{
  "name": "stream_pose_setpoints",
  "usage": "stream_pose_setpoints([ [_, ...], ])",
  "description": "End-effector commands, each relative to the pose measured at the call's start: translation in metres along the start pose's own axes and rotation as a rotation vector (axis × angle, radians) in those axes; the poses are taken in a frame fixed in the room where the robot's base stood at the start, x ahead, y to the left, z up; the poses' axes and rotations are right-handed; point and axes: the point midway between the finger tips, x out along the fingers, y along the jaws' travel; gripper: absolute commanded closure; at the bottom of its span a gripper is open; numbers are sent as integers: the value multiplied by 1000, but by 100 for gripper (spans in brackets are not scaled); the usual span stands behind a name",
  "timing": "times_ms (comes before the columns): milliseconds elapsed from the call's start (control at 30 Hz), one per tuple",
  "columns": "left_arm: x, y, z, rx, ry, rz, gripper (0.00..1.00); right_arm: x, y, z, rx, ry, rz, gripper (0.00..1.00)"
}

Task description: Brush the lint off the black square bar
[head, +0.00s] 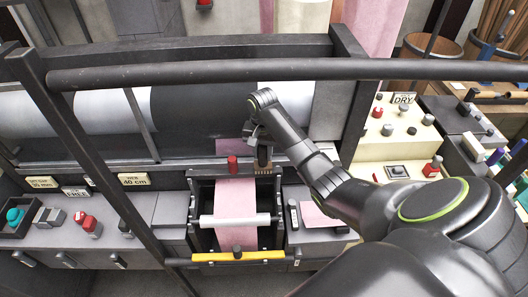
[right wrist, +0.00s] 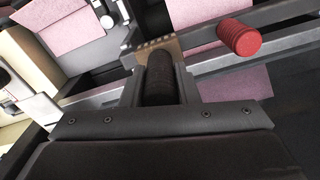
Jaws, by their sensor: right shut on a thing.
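My right gripper (head: 262,150) is shut on the dark ribbed handle of a brush (right wrist: 160,78). The brush has a tan, dotted head that shows past the fingers, in the head view (head: 263,169) too. The brush head is at a dark straight bar (right wrist: 205,62), which seems to be the black square bar. The bar crosses the machine front beside a red knob (head: 233,162), which also shows in the right wrist view (right wrist: 239,38). I cannot tell whether the bristles touch the bar. I cannot make out lint on it. My left gripper is not in view.
Pink felt (head: 238,200) runs down the frame below the bar, under a white roller (head: 235,220) and a yellow bar (head: 238,256). A dark rail (head: 290,72) spans the front above. A cream control panel (head: 400,130) stands right, a grey one left.

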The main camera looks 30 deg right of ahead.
Motion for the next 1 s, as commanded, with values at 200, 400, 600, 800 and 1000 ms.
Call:
stream_pose_setpoints([
  [200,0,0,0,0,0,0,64,1,7,-2,1,1,1,95],
  [400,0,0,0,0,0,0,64,2,20,-6,1,1,2,95],
  [600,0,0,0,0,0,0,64,3,25,-6,1,0,2,95],
  [800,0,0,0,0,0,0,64,3,25,-6,2,-1,4,95],
  [1000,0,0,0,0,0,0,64,-3,25,-7,1,0,3,95],
])
